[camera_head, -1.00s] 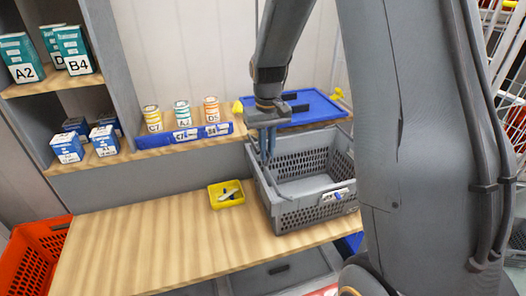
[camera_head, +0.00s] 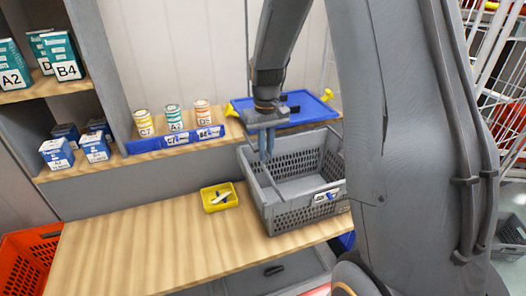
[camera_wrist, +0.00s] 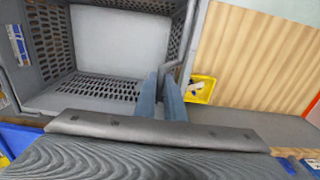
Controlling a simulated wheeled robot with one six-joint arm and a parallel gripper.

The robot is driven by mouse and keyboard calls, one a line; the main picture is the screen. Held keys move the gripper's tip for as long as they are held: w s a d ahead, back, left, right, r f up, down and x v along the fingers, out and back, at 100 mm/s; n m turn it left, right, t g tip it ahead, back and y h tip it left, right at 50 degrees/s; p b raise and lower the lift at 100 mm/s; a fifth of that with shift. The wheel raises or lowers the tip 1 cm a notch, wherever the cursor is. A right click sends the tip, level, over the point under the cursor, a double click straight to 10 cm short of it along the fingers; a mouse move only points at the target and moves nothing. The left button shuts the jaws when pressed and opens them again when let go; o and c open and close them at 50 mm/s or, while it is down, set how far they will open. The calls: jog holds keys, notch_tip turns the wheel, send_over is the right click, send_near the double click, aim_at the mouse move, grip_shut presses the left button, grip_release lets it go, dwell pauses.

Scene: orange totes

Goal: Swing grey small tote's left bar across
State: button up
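The grey small tote (camera_head: 290,215) stands upright on the wooden worktop, an open basket with mesh walls. In the wrist view its mesh wall (camera_wrist: 100,88) and pale floor (camera_wrist: 118,40) show, and I see nothing inside. The left bar (camera_head: 275,182) is a thin grey strip along the tote's left side, slanting a little inward from the left wall. My gripper (camera_head: 266,156) points down at the far end of this bar. In the wrist view its two blue fingers (camera_wrist: 163,76) are close together with the bar between the tips. The exact contact is partly hidden.
A yellow tray (camera_head: 232,197) with small tools stands left of the tote. Behind is a shelf with several cans (camera_head: 174,118) and a blue lid-like tray (camera_head: 285,108). An orange tote (camera_head: 28,262) is at the lower left. The worktop's left part is clear.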

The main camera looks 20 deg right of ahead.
jog(key=shift+d+f, duration=0.15)
jog(key=shift+d, duration=0.35)
jog(key=shift+d+f, duration=0.4)
jog(key=shift+d, duration=0.4)
jog(key=shift+d+f+b, duration=0.3)
jog(key=shift+d+f, duration=0.35)
jog(key=shift+d, duration=0.1)
